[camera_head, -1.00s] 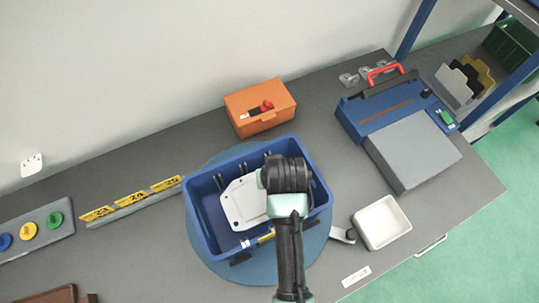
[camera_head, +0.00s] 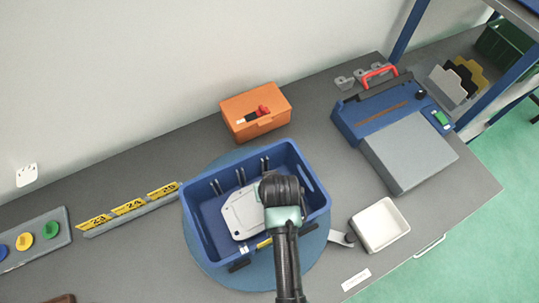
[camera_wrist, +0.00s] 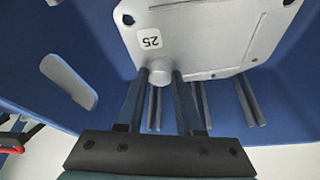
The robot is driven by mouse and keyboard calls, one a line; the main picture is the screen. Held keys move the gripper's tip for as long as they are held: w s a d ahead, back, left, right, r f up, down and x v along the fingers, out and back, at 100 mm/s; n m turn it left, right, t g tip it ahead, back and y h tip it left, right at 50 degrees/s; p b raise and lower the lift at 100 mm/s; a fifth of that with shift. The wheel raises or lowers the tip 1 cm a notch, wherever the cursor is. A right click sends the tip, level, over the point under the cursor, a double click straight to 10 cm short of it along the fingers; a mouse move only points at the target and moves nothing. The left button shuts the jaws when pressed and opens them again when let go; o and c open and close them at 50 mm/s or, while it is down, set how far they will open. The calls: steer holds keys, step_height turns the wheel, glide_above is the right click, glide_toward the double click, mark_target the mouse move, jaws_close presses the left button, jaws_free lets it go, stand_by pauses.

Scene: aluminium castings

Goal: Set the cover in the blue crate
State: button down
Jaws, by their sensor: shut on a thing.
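The cover (camera_head: 241,214) is a flat light-grey plate with cut corners, inside the blue crate (camera_head: 197,221). In the wrist view the cover (camera_wrist: 205,25) carries a label reading 25 and a round boss. My gripper (camera_wrist: 160,80) is shut on that boss, one finger on each side. In the head view my gripper's fingers are hidden behind my wrist. I cannot tell whether the cover touches the crate floor.
The crate stands on a round blue turntable (camera_head: 225,275). Dark upright pegs (camera_head: 240,176) line the crate's back side. An orange box (camera_head: 254,112) stands behind, a white tray (camera_head: 380,225) to the right, and yellow number tags (camera_head: 128,207) to the left.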

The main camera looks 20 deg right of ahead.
steer(key=c, duration=0.5)
jaws_free()
steer(key=shift+c, duration=0.2)
steer(key=shift+r+p, duration=0.45)
steer(key=shift+r, duration=0.25)
steer(key=b+v, duration=0.1)
steer(key=v, duration=1)
steer(key=shift+s+r, duration=0.3)
